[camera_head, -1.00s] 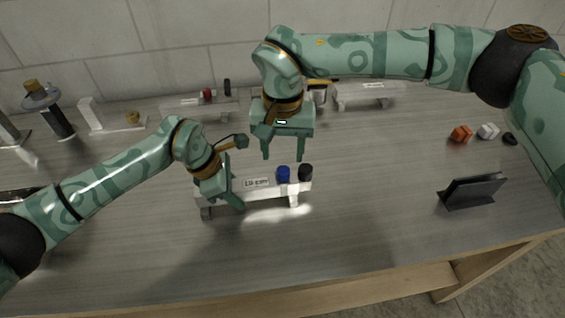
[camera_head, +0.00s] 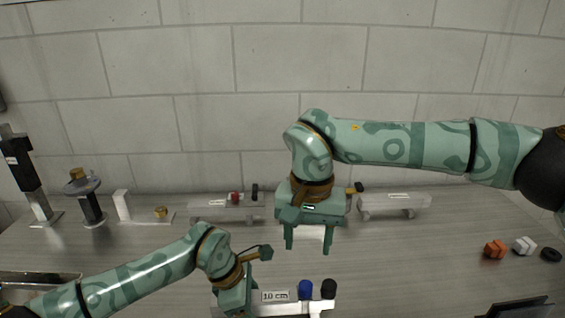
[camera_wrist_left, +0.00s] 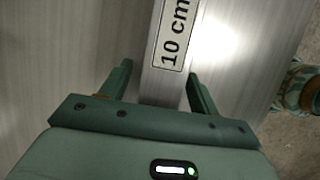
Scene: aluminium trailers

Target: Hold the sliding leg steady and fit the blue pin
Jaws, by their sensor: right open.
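A pale trailer bar with a "10 cm" label (camera_head: 275,296) lies at the bottom of the head view; its lower part is cut off by the frame. A blue pin (camera_head: 305,290) stands upright near its right end, beside a black knob (camera_head: 328,289). The sliding leg below is mostly out of frame. My left gripper (camera_head: 243,300) is at the bar's left part. In the left wrist view its open fingers (camera_wrist_left: 160,80) straddle the bar (camera_wrist_left: 168,75), with a gap at the left finger. My right gripper (camera_head: 308,247) is open, pointing down, above and behind the blue pin.
Similar pale trailers (camera_head: 393,204) stand along the back by the tiled wall, one with red and black knobs (camera_head: 235,198). Orange (camera_head: 495,250) and white (camera_head: 524,246) pieces lie at right. A dark stand (camera_head: 517,308) is at bottom right.

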